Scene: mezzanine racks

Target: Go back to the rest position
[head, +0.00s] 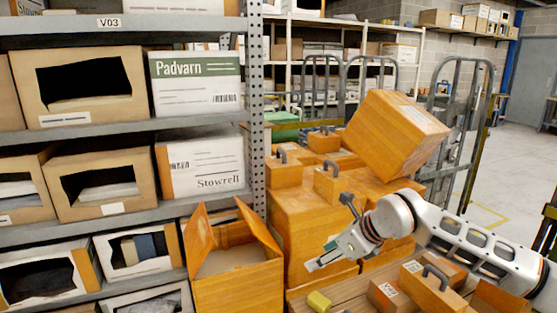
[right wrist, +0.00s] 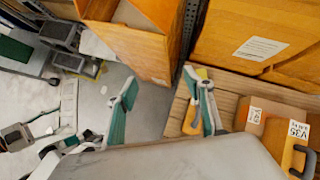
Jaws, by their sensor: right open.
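My right gripper (head: 332,231) comes in from the right in the head view. Its jaws are apart with nothing between them. It hangs in front of the stacked orange boxes, above the left end of a wooden surface (head: 352,294). The right wrist view shows the two green-padded fingers (right wrist: 160,82) spread, with floor and the side of an open orange box behind them. My left gripper is not in view.
An open orange box (head: 238,290) stands left of the gripper. Small handled boxes (head: 432,292) and a yellow item (head: 319,301) are on the wooden surface below. A large orange box (head: 396,136) sits tilted on the stack. Shelving (head: 130,128) fills the left; open floor (head: 512,165) lies far right.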

